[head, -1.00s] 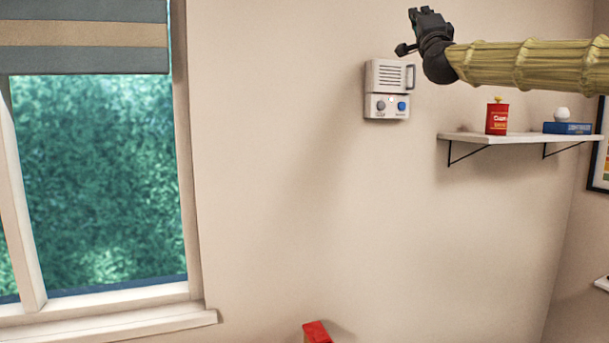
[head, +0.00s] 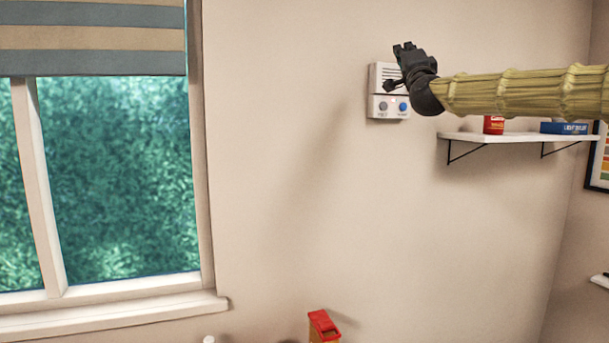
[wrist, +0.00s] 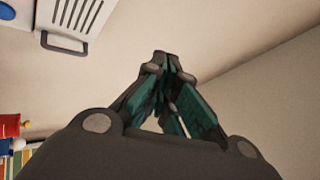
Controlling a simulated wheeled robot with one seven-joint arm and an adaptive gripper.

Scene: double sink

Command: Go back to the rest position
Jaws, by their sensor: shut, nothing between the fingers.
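My gripper (head: 408,50) is raised at the upper right of the head view, at the end of my arm in its tan ribbed sleeve. It overlaps the right part of the white wall unit (head: 381,107) in the picture; I cannot tell how far it is from it. In the wrist view, the fingers of my gripper (wrist: 163,60) meet at their tips with nothing between them. The wall unit (wrist: 75,20), with its grey handle, shows at the upper left there.
A white shelf (head: 470,137) on the right wall holds a red can (head: 494,125) and a blue box (head: 567,128), both partly behind my arm. A window (head: 115,180) is at left. A red-topped box (head: 323,325) shows at the bottom. Open wall lies between.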

